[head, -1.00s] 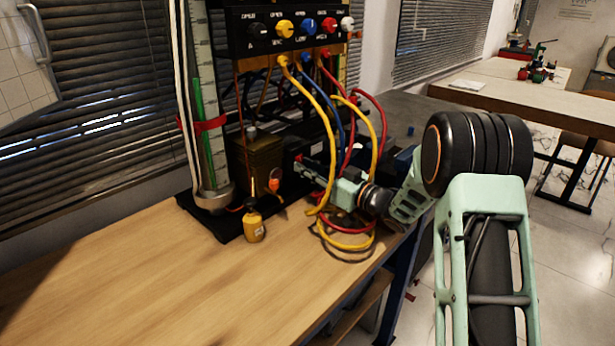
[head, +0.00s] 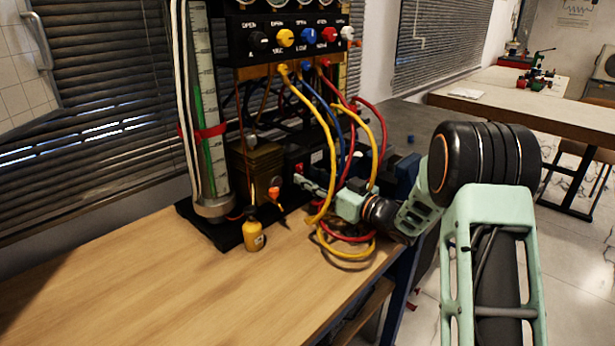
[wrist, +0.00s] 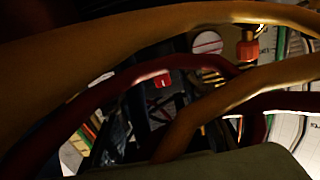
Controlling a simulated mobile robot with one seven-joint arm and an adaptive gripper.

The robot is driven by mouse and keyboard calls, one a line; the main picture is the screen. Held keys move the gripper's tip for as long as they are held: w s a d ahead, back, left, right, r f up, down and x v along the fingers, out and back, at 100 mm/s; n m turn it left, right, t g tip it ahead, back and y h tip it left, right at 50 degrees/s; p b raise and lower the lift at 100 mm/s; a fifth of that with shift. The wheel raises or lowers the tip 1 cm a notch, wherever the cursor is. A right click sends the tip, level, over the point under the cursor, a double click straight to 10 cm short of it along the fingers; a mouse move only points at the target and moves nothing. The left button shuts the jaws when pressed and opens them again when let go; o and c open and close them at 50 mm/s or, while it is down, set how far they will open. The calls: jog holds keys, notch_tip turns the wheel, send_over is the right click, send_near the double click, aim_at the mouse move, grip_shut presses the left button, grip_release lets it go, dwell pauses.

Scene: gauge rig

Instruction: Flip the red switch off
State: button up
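A small red switch (head: 299,168) shows on the dark unit low on the rig, just above my fingertips in the head view. In the wrist view a red rocker (wrist: 163,82), which looks like the same switch, sits on a dark panel between hoses. My gripper (head: 308,184) reaches in from the right, behind the yellow hose (head: 322,130), with its tips close to the unit. I cannot tell whether it touches the unit. Its finger opening is hidden and too small to read. The switch's on or off position is not clear.
A row of coloured knobs (head: 305,38) is above. The wooden tabletop (head: 150,285) is clear at front left.

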jog(key=v, duration=1)
jog(key=shift+s+d, duration=0.25)
jog(key=shift+d, duration=0.1)
jog(key=shift+w, duration=0.1)
